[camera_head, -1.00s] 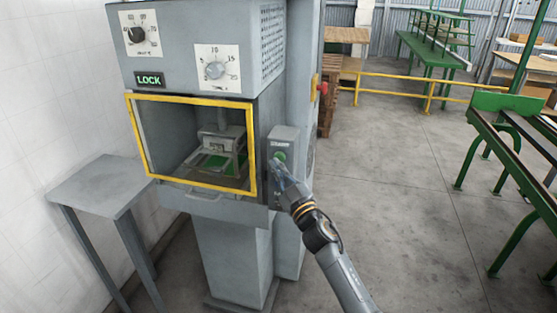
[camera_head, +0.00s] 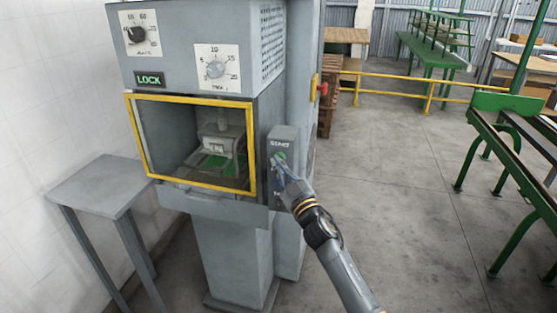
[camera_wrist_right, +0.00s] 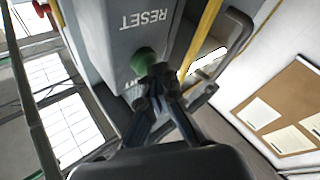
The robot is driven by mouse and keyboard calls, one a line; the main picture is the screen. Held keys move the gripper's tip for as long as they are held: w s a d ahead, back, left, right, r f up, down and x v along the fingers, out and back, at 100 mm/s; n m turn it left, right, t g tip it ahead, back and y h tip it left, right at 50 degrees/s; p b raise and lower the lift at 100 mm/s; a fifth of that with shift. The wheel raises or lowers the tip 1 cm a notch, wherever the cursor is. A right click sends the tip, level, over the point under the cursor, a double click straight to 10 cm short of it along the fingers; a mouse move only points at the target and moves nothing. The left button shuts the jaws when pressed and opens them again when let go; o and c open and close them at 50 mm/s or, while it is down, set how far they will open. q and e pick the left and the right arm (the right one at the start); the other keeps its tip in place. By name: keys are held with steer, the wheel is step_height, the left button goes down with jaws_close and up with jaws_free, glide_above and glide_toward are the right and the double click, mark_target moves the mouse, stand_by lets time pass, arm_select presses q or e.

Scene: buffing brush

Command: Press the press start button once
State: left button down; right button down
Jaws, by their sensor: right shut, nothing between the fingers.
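The control box (camera_head: 283,137) on the press's right front carries a START label and a round green button (camera_head: 281,155). In the right wrist view the green button (camera_wrist_right: 144,60) sits on the grey box (camera_wrist_right: 125,30), between an upside-down RESET label and another label mostly covered by my fingers. My right gripper (camera_head: 277,161) is shut and empty, its fingertips at the button. In the wrist view the right gripper's tips (camera_wrist_right: 157,73) overlap the button's edge; I cannot tell whether they touch it. My left gripper is not in view.
A small grey table (camera_head: 100,185) stands left. A red knob (camera_head: 323,88) is on the machine's right side. Open floor (camera_head: 410,200) lies right, before green benches (camera_head: 510,105).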

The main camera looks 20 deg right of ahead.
steer(key=shift+w+d, duration=0.2)
steer(key=shift+w, duration=0.05)
stand_by(0.6)
steer(key=shift+s+a+p, duration=0.3)
steer(key=shift+s+a, duration=0.25)
steer(key=shift+s, duration=0.25)
steer(key=s+a, duration=0.1)
steer(key=s, duration=0.1)
steer(key=s+a+p, duration=0.1)
steer(key=s, duration=0.1)
steer(key=shift+a, duration=0.4)
stand_by(0.4)
